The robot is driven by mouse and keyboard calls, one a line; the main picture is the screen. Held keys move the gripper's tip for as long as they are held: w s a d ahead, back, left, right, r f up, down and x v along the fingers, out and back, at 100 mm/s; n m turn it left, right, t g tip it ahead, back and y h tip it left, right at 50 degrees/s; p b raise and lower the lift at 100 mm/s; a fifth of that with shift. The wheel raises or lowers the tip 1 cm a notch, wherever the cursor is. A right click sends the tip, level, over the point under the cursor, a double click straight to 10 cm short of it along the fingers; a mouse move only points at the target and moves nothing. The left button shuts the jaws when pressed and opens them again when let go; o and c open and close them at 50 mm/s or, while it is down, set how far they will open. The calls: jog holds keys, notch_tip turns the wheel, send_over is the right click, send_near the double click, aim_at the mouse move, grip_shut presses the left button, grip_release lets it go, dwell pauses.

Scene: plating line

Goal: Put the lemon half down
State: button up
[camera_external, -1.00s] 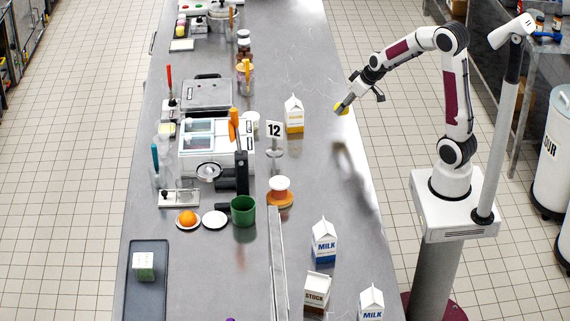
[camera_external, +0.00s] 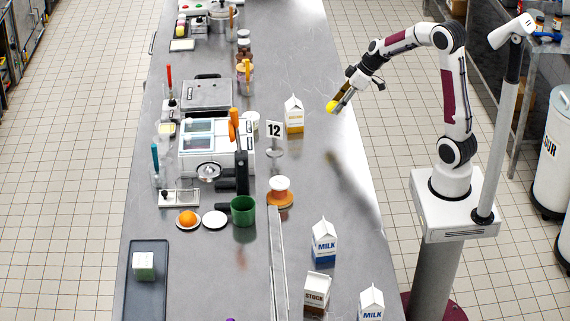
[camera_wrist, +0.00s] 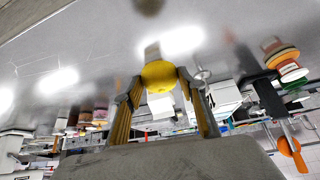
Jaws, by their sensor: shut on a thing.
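The lemon half (camera_external: 332,106) is a small yellow piece at the tip of my gripper (camera_external: 338,106), above the right part of the steel counter (camera_external: 335,220). In the wrist view the lemon half (camera_wrist: 159,76) shows its rounded yellow skin between the two fingertips of my gripper (camera_wrist: 158,82). My gripper is shut on it. The lemon half appears to be in the air, with a shadow on the counter lower in the external view. Its cut face is not visible.
A yellow-labelled carton (camera_external: 293,114) stands just left of my gripper. Milk (camera_external: 324,242) and stock (camera_external: 316,291) cartons stand toward the front. The counter around and below my gripper is clear.

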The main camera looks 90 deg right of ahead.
jog(key=shift+w+a+r+n+y, duration=0.15)
jog(key=shift+n+y, duration=0.15)
jog(key=shift+n, duration=0.3)
send_over(331, 133)
jog(key=s, duration=0.2)
jog(key=shift+a+f, duration=0.1)
jog(key=shift+f, duration=3.05)
jog(key=shift+f, duration=0.1)
jog(key=shift+f, duration=1.8)
jog(key=shift+f, duration=0.15)
jog(key=o, duration=1.1)
